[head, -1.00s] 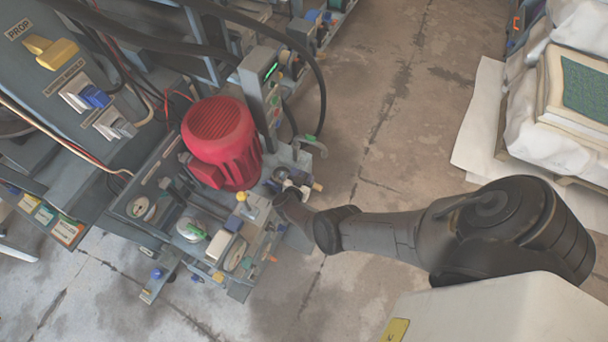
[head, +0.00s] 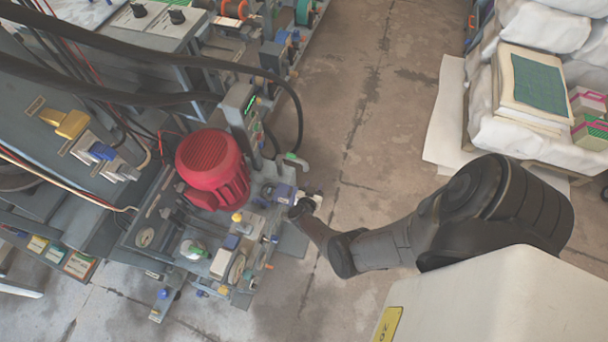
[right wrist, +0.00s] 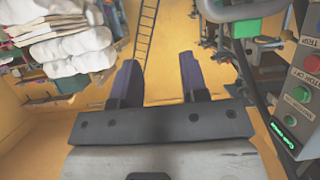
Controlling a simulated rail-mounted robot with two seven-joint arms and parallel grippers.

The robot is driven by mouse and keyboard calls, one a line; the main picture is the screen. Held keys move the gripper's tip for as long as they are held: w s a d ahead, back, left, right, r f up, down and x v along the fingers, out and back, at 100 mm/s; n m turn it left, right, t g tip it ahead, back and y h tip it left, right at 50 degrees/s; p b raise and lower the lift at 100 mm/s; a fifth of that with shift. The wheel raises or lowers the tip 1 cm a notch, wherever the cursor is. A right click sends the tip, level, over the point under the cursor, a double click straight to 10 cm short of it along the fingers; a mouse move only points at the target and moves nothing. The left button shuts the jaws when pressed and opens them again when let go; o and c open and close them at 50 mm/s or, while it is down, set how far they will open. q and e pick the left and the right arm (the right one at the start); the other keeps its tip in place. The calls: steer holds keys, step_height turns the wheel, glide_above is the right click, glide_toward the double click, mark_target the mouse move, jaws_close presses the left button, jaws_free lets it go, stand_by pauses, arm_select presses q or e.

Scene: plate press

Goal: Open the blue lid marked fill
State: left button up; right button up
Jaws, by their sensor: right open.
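The press (head: 140,240) stands at the left in the head view, with a red motor (head: 212,165) on top. No lettering reading fill is legible, so I cannot pick out the lid for certain. A small blue part (head: 284,193) sits on the press beside my right gripper (head: 303,207). In the right wrist view my right gripper (right wrist: 159,82) shows two dark fingers spread apart with nothing between them. In the head view its fingertips are small and hard to make out. My left gripper is not in view.
A control panel (right wrist: 308,85) with red and green buttons is close at the right of the wrist view. Blue and yellow handles (head: 72,124) are on the cabinet. Dark hoses arch over the press. White sacks (head: 530,140) are at the right; bare floor (head: 370,110) lies between.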

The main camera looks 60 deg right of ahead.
steer(key=shift+s+d+r+p, duration=0.2)
steer(key=shift+s+r, duration=0.1)
steer(key=shift+s, duration=0.2)
steer(key=shift+s+d+r+p, duration=0.1)
steer(key=shift+s+r+p, duration=0.15)
steer(key=shift+s, duration=0.2)
